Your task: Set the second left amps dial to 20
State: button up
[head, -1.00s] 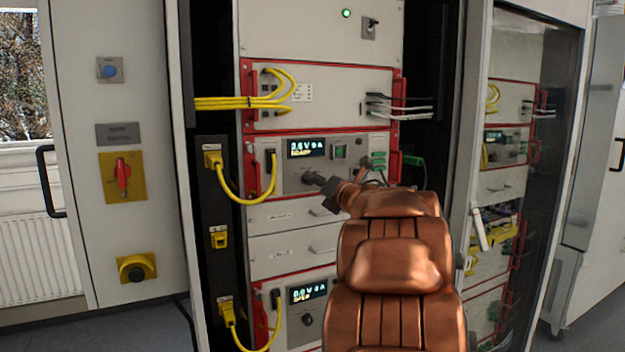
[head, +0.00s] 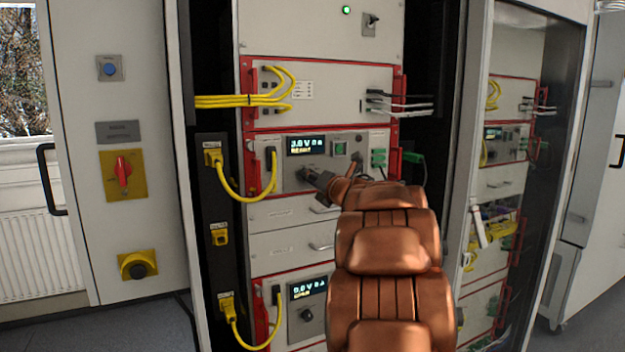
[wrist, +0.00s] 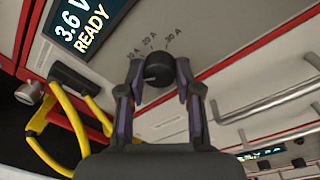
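A black round amps dial (wrist: 158,67) sits on the light panel, with printed marks 10 A, 20 A and 30 A around its upper side in the wrist view. Its pointer setting is not clear. My gripper (wrist: 160,80) has one finger on each side of this dial; I cannot tell whether both pads press on it. The display beside it (wrist: 85,22) reads 3.6 V READY. In the head view my gripper (head: 308,177) is at the upper display unit (head: 292,165) of the left rack and covers the dial. A lower unit has another dark dial (head: 306,314).
Yellow cables (head: 240,190) loop down left of the dial, and in the wrist view a yellow loop (wrist: 62,112) lies left of my gripper. Green plugs (head: 379,158) stick out to the right. Drawer handles (wrist: 265,101) lie right of the dial in the wrist view.

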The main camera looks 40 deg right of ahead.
grip_shut()
jog(key=shift+m, duration=0.5)
jog(key=shift+a+f+m+h+p, duration=0.2)
jog(key=shift+m+p, duration=1.05)
jog(key=shift+m, duration=2.6)
jog(key=shift+d+r+m+h+p, duration=0.1)
jog(key=shift+m+h+p, duration=0.7)
jog(key=shift+m, duration=3.05)
jog(key=shift+p, duration=0.4)
jog(key=o, duration=0.6)
grip_release()
